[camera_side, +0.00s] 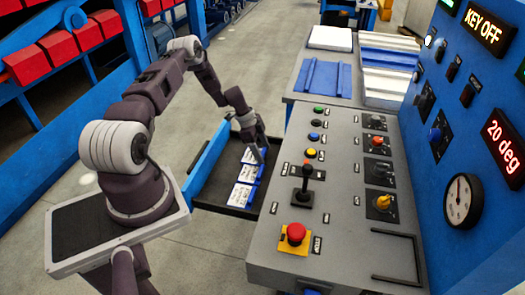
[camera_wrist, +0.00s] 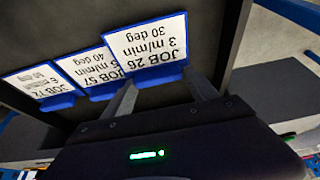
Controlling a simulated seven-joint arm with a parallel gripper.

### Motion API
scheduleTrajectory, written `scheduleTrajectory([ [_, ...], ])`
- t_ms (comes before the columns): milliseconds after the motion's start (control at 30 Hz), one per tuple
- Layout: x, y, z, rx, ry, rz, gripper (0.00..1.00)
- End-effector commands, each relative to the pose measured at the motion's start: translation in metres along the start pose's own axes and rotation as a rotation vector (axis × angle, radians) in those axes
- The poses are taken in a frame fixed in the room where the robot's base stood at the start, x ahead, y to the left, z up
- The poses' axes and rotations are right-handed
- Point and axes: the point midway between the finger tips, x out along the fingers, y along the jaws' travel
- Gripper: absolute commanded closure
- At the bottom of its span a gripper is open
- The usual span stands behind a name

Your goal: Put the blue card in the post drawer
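An open drawer with a dark floor and a blue side wall (camera_side: 209,147) stands out left of the console. Several cards with white labels and blue edges lie in a row in it. The card marked JOB 26 (camera_wrist: 146,42) is at the right end of the row in the wrist view. The JOB 57 card (camera_wrist: 88,66) and JOB 72 card (camera_wrist: 40,80) lie beside it.
The grey console (camera_side: 345,235) stands right of the drawer, with a black lever (camera_side: 305,185) and a red stop button (camera_side: 296,232). Behind it is a table with a blue panel (camera_side: 324,78) and stacked sheets (camera_side: 390,70). Open floor lies behind the drawer.

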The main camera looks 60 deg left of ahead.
Motion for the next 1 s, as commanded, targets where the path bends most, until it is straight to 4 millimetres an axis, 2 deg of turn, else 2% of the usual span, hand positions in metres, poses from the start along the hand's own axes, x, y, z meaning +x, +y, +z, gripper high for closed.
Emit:
scheduleTrajectory([
  [167, 0.002, 0.003, 0.0, 0.0, 0.001, 0.009, 0.28],
  [267, -0.004, 0.002, -0.001, -0.001, 0.002, 0.007, 0.28],
  [367, -0.025, 0.001, 0.0, -0.001, 0.002, 0.003, 0.28],
  [600, -0.09, 0.0, -0.001, -0.001, 0.003, 0.002, 0.28],
  [800, -0.118, 0.001, -0.002, -0.001, 0.002, 0.003, 0.28],
  [867, -0.129, 0.002, -0.013, -0.002, -0.008, 0.003, 0.28],
  [967, -0.167, 0.013, -0.06, -0.019, -0.055, -0.005, 0.28],
  [1000, -0.189, 0.025, -0.086, -0.037, -0.083, -0.014, 0.28],
])
